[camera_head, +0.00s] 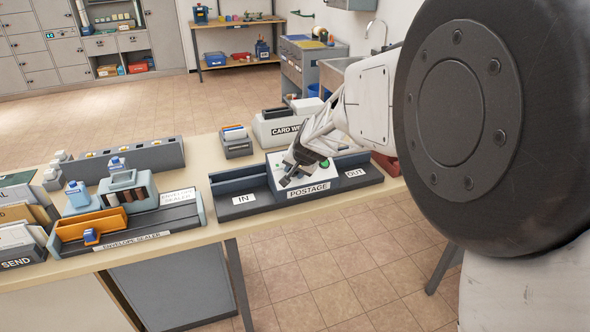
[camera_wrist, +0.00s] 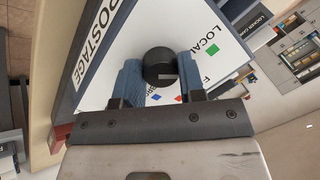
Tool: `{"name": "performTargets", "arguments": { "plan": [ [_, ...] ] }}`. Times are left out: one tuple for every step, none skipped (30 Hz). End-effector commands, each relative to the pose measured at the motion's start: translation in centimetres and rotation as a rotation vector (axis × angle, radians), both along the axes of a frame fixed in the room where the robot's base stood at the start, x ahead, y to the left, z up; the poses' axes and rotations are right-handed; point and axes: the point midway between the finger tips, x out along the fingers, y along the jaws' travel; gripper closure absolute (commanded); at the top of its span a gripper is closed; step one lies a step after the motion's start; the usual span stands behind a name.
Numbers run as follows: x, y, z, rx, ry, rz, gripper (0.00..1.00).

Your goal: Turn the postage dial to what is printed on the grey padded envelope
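The postage machine (camera_head: 310,188) is a white, sloped panel labelled POSTAGE, between the IN and OUT trays on the table. My gripper (camera_head: 290,175) is down at its panel and hides the dial in the head view. In the wrist view the black round postage dial (camera_wrist: 158,66) sits between my two blue fingers (camera_wrist: 159,76), which appear to touch its sides. A small light mark shows on its lower right. I cannot make out a grey padded envelope.
The IN tray (camera_head: 238,201) and OUT tray (camera_head: 362,178) flank the machine. An envelope sealer (camera_head: 127,230) stands left, with SEND trays (camera_head: 18,250) at the left edge. The card box (camera_head: 283,128) stands close behind. The table's front edge is near.

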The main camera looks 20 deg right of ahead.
Motion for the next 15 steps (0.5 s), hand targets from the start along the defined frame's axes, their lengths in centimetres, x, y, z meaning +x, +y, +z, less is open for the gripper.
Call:
{"name": "performTargets", "arguments": {
  "plan": [
    [0.0, 0.0, 0.0, 0.0, 0.0, 0.0, 0.75],
    [0.0, 0.0, 0.0, 0.0, 0.0, 0.0, 0.79],
    [-0.01, 0.0, 0.01, 0.0, 0.0, 0.0, 0.85],
    [-0.01, 0.0, 0.01, 0.0, 0.0, 0.0, 0.87],
    [-0.01, 0.0, 0.01, 0.0, 0.0, 0.0, 0.87],
    [0.0, 0.0, 0.0, -0.001, 0.0, 0.002, 0.87],
    [-0.01, 0.0, 0.01, -0.003, 0.0, 0.004, 0.87],
    [0.0, -0.01, 0.01, -0.006, 0.0, 0.009, 0.87],
    [0.01, 0.0, 0.02, -0.012, 0.0, 0.017, 0.87],
    [0.01, -0.01, 0.03, -0.017, 0.0, 0.026, 0.87],
    [0.01, -0.01, 0.04, -0.025, 0.0, 0.037, 0.87],
    [0.04, 0.0, 0.06, -0.037, 0.0, 0.055, 0.87],
    [0.05, 0.0, 0.04, -0.048, 0.0, 0.07, 0.87],
    [0.05, -0.01, 0.03, -0.06, 0.001, 0.088, 0.87],
    [0.04, -0.01, 0.01, -0.078, 0.0, 0.115, 0.87]
  ]
}}
